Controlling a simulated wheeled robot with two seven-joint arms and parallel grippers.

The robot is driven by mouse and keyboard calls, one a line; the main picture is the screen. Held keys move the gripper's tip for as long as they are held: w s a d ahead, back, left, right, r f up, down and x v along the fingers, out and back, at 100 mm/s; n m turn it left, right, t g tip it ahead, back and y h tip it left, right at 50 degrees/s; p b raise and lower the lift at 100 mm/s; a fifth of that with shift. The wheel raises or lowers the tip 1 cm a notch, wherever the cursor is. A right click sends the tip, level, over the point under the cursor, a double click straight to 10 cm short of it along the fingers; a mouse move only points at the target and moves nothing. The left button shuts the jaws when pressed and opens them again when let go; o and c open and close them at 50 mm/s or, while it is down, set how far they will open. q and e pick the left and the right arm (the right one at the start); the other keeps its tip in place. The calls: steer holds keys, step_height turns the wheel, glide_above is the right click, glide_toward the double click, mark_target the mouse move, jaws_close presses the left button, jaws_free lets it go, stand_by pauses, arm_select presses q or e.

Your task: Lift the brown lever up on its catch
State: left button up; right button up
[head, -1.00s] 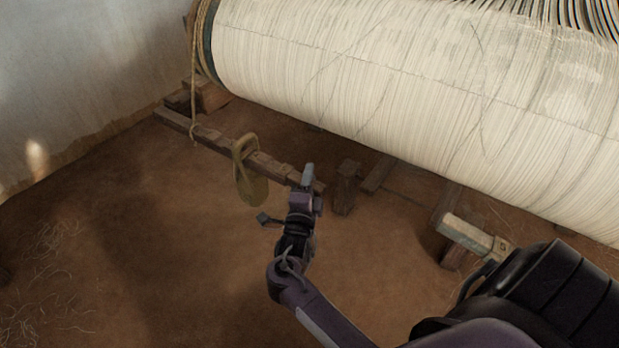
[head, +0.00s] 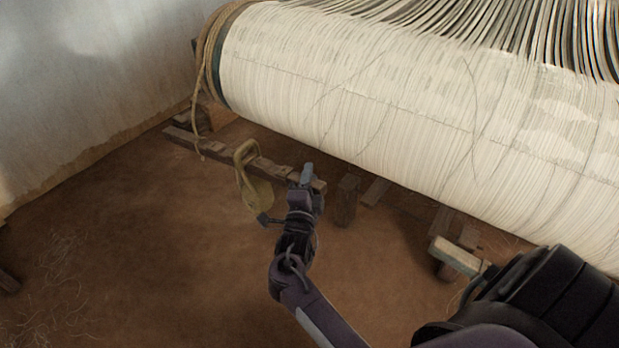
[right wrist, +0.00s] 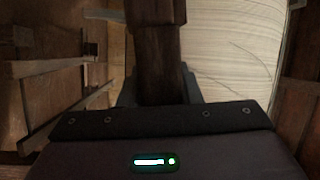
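The brown lever (head: 272,170) is a long wooden bar low beside the loom, running from the back left towards the right. A yellowish weight (head: 258,192) hangs from it by a looped strap. My right gripper (head: 304,178) is at the lever's near right end. In the right wrist view the dark brown lever (right wrist: 158,60) runs between the two fingers, which sit close against both its sides. The gripper looks shut on it. A short wooden post (head: 347,202) stands just right of the lever's end; I cannot make out a catch. My left gripper is out of view.
The large cream warp roll (head: 400,110) fills the upper right, above the lever. A rope (head: 208,50) hangs at its left end. A wooden block (head: 458,257) sticks out at lower right. The earth floor (head: 150,260) is clear at left.

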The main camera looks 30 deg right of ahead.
steer(key=o, duration=0.5)
steer(key=shift+c, duration=0.2)
